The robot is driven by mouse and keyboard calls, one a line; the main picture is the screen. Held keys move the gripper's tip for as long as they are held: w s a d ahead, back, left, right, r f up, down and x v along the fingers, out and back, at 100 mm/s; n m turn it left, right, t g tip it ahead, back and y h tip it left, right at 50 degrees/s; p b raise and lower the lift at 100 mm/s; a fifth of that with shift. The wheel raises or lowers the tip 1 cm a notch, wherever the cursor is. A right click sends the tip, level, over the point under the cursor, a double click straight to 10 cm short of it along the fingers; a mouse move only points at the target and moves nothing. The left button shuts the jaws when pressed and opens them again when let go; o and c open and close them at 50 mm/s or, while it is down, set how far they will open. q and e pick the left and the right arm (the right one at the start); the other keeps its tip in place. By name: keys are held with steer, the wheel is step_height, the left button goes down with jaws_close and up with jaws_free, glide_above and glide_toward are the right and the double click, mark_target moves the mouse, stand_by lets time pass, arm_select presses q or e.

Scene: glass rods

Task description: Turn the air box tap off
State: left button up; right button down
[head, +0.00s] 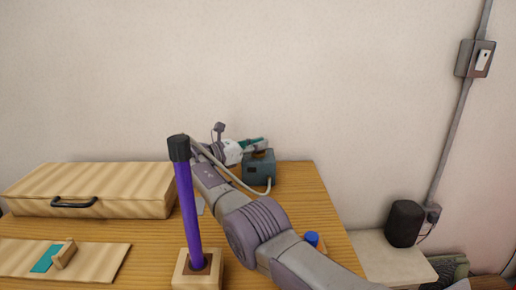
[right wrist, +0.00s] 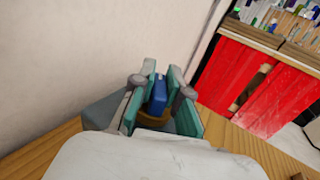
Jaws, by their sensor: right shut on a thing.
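The air box (head: 259,170) is a dark grey-green box at the back right corner of the table, and part of it shows in the right wrist view (right wrist: 101,112). Its blue tap (right wrist: 158,94), with a yellow-brown base, stands between the green finger pads of my right gripper (right wrist: 161,78). The gripper is shut on the tap. In the head view my right gripper (head: 260,147) is over the top of the air box, and the tap is hidden there. My left gripper is not in view.
A purple rod (head: 189,215) with a black cap stands upright in a wooden block (head: 198,280) in front. A pale hose (head: 222,165) curves to the air box. A wooden case (head: 95,185) lies at the left. A small blue-topped thing (head: 312,239) sits beside my right arm.

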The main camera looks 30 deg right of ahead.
steer(key=c, duration=1.2)
jaws_free()
steer(key=shift+o, duration=0.2)
step_height(320, 180, up, 10)
steer(key=shift+f, duration=0.1)
